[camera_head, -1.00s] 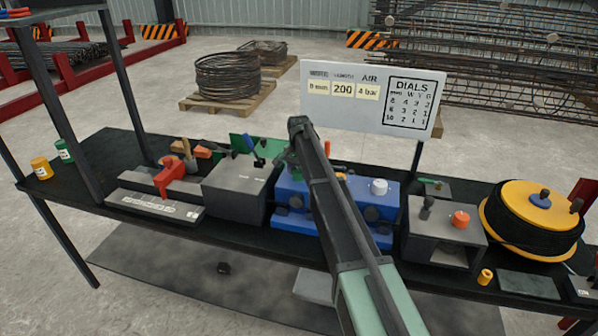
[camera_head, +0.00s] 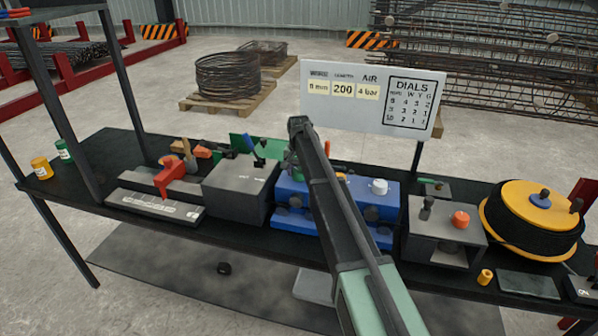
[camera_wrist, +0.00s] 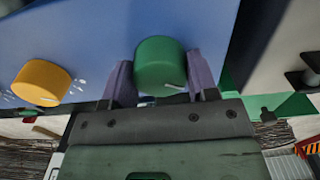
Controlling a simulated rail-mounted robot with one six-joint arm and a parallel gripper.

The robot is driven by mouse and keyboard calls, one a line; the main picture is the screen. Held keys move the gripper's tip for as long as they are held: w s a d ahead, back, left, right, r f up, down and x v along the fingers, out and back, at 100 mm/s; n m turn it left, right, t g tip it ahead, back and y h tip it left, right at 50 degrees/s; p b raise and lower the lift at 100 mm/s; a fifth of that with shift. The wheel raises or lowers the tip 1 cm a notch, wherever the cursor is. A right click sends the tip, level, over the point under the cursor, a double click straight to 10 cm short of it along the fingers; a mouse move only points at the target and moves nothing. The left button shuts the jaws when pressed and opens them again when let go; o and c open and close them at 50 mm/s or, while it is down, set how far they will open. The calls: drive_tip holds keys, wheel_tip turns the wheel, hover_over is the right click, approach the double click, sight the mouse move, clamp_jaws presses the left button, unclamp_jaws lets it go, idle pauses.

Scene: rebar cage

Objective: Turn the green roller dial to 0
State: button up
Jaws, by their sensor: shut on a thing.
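The green roller dial (camera_wrist: 160,65) sits on the blue machine (camera_wrist: 100,30) in the wrist view. A pale pointer line shows on its face, toward the lower right. My gripper (camera_wrist: 160,75) has one purple-grey finger on each side of the dial and is shut on it. A yellow dial (camera_wrist: 41,82) with small white scale marks stands to the left. In the head view the blue machine (camera_head: 290,190) stands mid-bench, with a white dial (camera_head: 379,187) on top. My arm hides its middle, and my fingers on the green dial are not clear there.
A sign board (camera_head: 372,97) with settings and a dials table stands behind the machine. A grey box (camera_head: 240,188) is close on its left. A grey unit with an orange knob (camera_head: 460,219) and a yellow wire reel (camera_head: 535,215) are to the right.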

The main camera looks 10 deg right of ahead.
sight(299, 170)
drive_tip(key=o, duration=0.9)
drive_tip(key=shift+r, duration=0.1)
wheel_tip(299, 170, up, 11)
drive_tip(key=p, duration=1.1)
drive_tip(key=shift+f, duration=0.2)
drive_tip(key=s+f+n+b, duration=0.1)
drive_tip(key=s+f+b, duration=0.2)
drive_tip(key=s, duration=1)
drive_tip(key=s+f+n+b, duration=0.2)
drive_tip(key=s+f+b, duration=0.1)
drive_tip(key=s, duration=1.1)
drive_tip(key=s+f+n+b, duration=0.2)
drive_tip(key=s+f+b, duration=0.1)
drive_tip(key=s, duration=1.1)
drive_tip(key=shift+f, duration=0.1)
